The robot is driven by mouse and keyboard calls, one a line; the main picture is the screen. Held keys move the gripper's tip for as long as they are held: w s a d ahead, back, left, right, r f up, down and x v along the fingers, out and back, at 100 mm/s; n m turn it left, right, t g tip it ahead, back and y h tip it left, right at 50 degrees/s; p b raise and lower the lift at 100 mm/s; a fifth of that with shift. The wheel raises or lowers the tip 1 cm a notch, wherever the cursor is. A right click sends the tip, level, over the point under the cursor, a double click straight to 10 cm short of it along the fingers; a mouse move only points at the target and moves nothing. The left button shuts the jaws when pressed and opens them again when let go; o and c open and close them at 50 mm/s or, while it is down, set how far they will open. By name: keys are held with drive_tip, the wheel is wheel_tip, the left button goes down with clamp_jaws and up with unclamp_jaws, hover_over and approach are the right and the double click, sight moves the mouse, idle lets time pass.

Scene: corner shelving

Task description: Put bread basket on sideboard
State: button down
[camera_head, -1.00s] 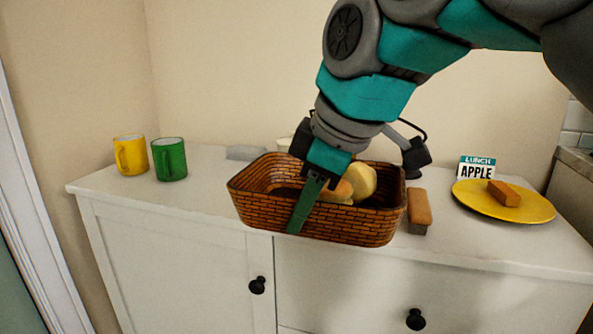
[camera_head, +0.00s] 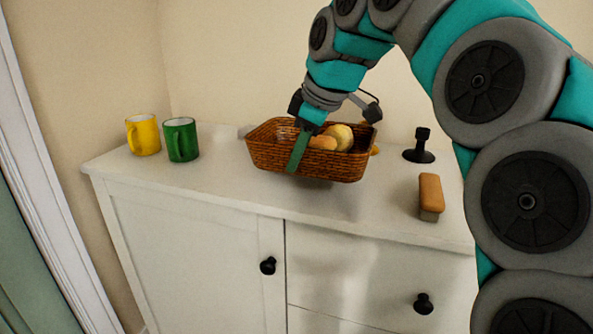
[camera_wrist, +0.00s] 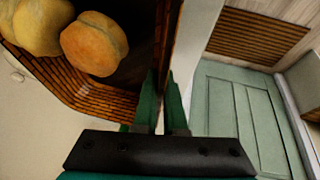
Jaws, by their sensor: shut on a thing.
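The bread basket (camera_head: 335,165) is brown and woven-looking, with rolls (camera_head: 338,134) inside. My gripper (camera_head: 298,152) is shut on the front wall of the basket, with a green finger down its outer side. The basket is over the back middle of the white sideboard (camera_head: 250,195), with a shadow beneath it; it looks slightly raised, though the gap is hard to judge. The wrist view shows the green fingers (camera_wrist: 163,105) at the basket wall (camera_wrist: 95,98) and two rolls (camera_wrist: 92,42) inside. The far side of the basket is partly hidden.
A yellow mug (camera_head: 143,135) and a green mug (camera_head: 181,139) stand at the left. A brown-topped block, possibly a brush (camera_head: 430,196), and a black stand (camera_head: 419,148) are at the right. The front middle of the top is clear. My arm hides the right end.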

drive_tip(key=shift+w+f, duration=0.1)
drive_tip(key=shift+w, duration=0.1)
drive_tip(key=shift+f, duration=1.7)
drive_tip(key=shift+f, duration=0.15)
drive_tip(key=c, duration=1)
unclamp_jaws()
drive_tip(key=shift+s+d+r, duration=0.1)
drive_tip(key=shift+r, duration=0.4)
drive_tip(key=v, duration=1.1)
drive_tip(key=shift+r, duration=0.1)
drive_tip(key=shift+s, duration=0.1)
